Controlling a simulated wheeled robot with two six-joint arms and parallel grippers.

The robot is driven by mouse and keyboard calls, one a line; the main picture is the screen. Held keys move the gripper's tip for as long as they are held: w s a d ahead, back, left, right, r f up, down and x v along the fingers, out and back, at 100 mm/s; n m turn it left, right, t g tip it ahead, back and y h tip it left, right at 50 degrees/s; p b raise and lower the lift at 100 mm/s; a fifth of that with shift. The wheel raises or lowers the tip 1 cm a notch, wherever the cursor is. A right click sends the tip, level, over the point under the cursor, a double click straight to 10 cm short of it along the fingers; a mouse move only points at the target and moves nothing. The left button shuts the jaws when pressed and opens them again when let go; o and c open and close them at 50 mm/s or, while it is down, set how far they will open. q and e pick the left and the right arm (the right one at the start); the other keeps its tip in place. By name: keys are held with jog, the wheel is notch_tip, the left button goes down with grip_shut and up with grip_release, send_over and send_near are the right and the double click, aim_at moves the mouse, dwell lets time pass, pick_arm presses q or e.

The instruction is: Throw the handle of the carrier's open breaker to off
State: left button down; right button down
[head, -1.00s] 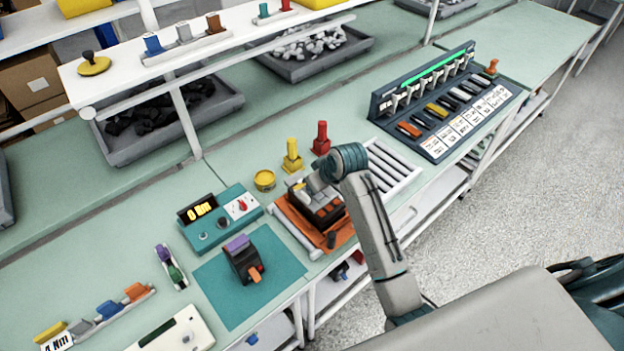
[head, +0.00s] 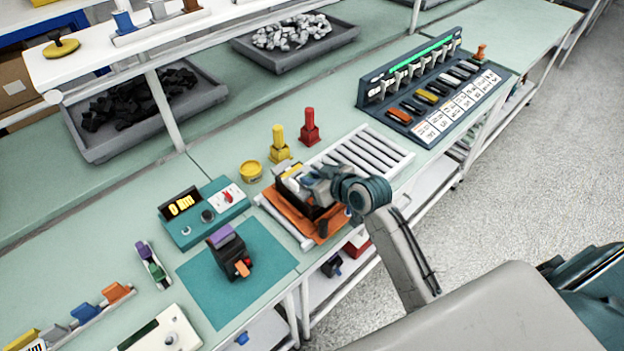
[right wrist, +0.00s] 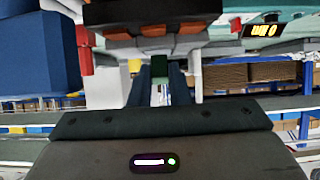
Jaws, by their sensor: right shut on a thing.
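The carrier (head: 330,236) is an orange tray on the bench, with a dark breaker (head: 311,210) on it. In the right wrist view the breaker (right wrist: 150,12) hangs across the top as a dark body with orange parts and grey blocks. My right gripper (head: 310,187) is at the breaker, and its wrist partly covers it. In the right wrist view its fingers (right wrist: 159,76) are closed around a small dark green piece (right wrist: 158,66) next to the grey blocks, seemingly the breaker's handle. Which way the handle is thrown cannot be told. My left gripper is not in view.
A purple-topped breaker (head: 230,252) with an orange lever stands on a green mat (head: 205,290). A teal meter box (head: 195,222) is to the left. Yellow (head: 279,148) and red (head: 309,130) posts stand behind the carrier. A slatted rack (head: 375,153) lies to its right.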

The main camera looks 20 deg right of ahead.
dwell(0.3)
jog(key=c, duration=1.4)
grip_release()
jog(key=shift+o, duration=0.2)
jog(key=b+v, duration=0.2)
jog(key=v, duration=0.8)
jog(key=shift+s+b, duration=0.35)
jog(key=shift+b, duration=0.05)
jog(key=shift+d+r, duration=0.1)
